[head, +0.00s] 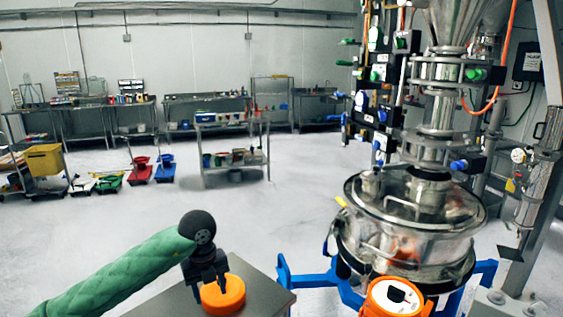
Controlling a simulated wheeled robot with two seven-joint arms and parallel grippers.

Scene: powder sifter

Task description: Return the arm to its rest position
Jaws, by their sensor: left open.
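My left arm comes in from the lower left in a green quilted sleeve. It ends in a black wrist and my black left gripper (209,281), which points down over the near table. The gripper is open, with its fingers right at an orange round piece (224,295) on the grey tabletop (262,289). I cannot tell whether the fingers touch that piece. My right gripper is not in view.
The steel sifter (405,245) stands at the right on a blue frame (310,279), with an orange part (392,298) at its front. Floor (130,225) behind the table is clear. A steel cart (234,180) and benches stand further back.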

